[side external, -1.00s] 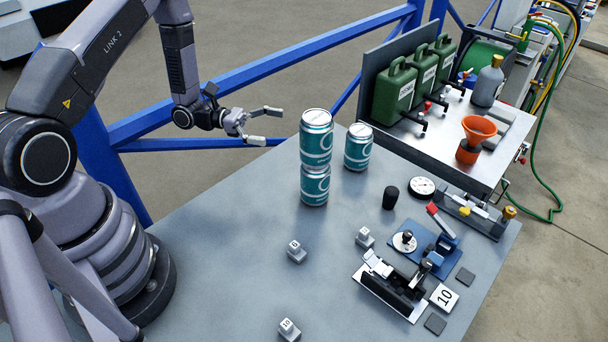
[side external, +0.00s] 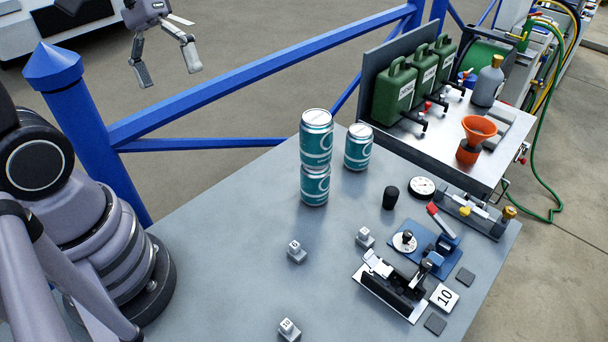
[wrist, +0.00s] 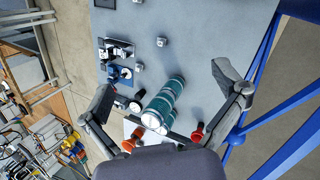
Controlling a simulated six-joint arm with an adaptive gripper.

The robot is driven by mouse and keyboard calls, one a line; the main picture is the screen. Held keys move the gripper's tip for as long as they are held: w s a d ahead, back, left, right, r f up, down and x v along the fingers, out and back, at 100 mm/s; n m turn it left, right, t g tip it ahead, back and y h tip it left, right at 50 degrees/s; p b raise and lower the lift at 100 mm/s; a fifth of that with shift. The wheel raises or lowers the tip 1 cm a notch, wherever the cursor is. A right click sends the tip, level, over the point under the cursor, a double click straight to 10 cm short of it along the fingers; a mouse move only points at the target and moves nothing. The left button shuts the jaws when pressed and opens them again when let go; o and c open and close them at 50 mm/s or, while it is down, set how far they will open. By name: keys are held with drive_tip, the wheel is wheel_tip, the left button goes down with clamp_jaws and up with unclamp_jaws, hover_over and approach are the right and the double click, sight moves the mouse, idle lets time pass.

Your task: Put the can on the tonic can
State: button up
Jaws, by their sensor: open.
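Two teal cans with silver lids stand stacked on the grey table, the upper can (side external: 317,140) resting upright on the lower can (side external: 315,187). A third teal can (side external: 358,150) stands alone just right of them, apart from the stack. The print is too small to tell which is the tonic can. My gripper (side external: 168,72) is open and empty, high at the upper left and well clear of the cans. In the wrist view, the cans (wrist: 166,97) show below and between the spread fingers; they overlap there.
A black cylinder (side external: 390,198), a round gauge (side external: 422,188) and a black clamp device (side external: 393,285) are on the right of the table (side external: 230,235). Several small weights stand at the front. A blue railing (side external: 250,75) runs behind. Green canisters (side external: 394,92) stand on a side bench.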

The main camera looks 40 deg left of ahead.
drive_tip(key=s+a+r+m+t+y, duration=0.4)
drive_tip(key=r+t, duration=0.1)
drive_tip(key=t, duration=0.1)
drive_tip(key=shift+s+a+r+y, duration=0.2)
drive_tip(key=shift+a+r+y, duration=0.1)
drive_tip(key=shift+y, duration=0.1)
